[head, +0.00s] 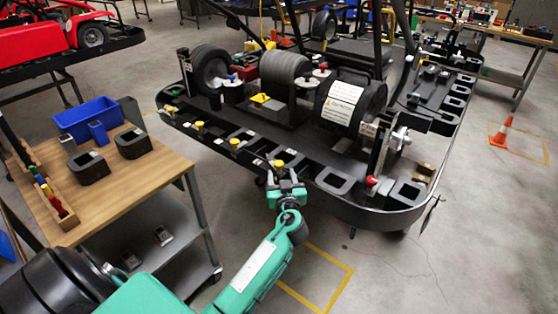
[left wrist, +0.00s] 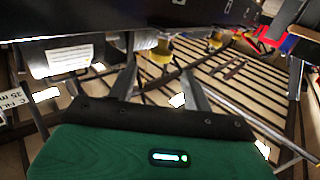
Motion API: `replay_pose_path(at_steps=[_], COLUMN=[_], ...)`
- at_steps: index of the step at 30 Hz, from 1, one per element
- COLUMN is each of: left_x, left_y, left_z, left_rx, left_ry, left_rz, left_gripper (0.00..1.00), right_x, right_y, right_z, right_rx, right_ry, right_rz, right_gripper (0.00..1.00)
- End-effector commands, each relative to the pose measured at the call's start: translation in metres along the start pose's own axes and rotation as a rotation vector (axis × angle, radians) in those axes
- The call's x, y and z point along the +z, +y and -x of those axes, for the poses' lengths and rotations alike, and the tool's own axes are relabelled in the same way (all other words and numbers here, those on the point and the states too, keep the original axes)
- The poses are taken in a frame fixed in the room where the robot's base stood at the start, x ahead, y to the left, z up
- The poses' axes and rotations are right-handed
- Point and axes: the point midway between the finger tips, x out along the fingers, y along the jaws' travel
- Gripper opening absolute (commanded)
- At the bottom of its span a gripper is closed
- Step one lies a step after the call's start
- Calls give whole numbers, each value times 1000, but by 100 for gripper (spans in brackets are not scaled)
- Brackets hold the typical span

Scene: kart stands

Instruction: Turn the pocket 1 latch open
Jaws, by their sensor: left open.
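A black kart stand (head: 330,185) has a row of pockets along its near edge. Yellow knobs stick out along that edge, one of them (head: 279,165) right at my left gripper (head: 285,176). I cannot tell which knob is the pocket 1 latch. My left gripper is open, its fingers pointing at the edge. In the left wrist view a yellow knob (left wrist: 162,50) shows just beyond the gap between the fingertips (left wrist: 160,68); contact cannot be told. A second yellow knob (left wrist: 215,42) is to its right. My right gripper is not in view.
A wooden-topped bench (head: 110,185) with a blue bin (head: 87,120) and black blocks (head: 133,143) stands at the left. A red-tipped part (head: 371,181) sits on the stand's edge to the right. An orange cone (head: 501,132) stands on the floor.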

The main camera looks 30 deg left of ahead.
Motion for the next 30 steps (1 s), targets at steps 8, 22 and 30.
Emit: replay_pose_path(at_steps=[8, 22, 30], left_x=[-2, 1, 1], left_y=[0, 0, 0], left_z=[-50, -67, -67], left_rx=[0, 0, 0], left_ry=[0, -1, -1], left_rz=[-3, -1, -1], left_gripper=[50, 50, 8], right_x=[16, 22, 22], right_y=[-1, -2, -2], right_z=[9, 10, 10], right_rx=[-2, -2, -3], right_ry=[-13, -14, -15], right_rz=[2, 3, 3], right_gripper=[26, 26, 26])
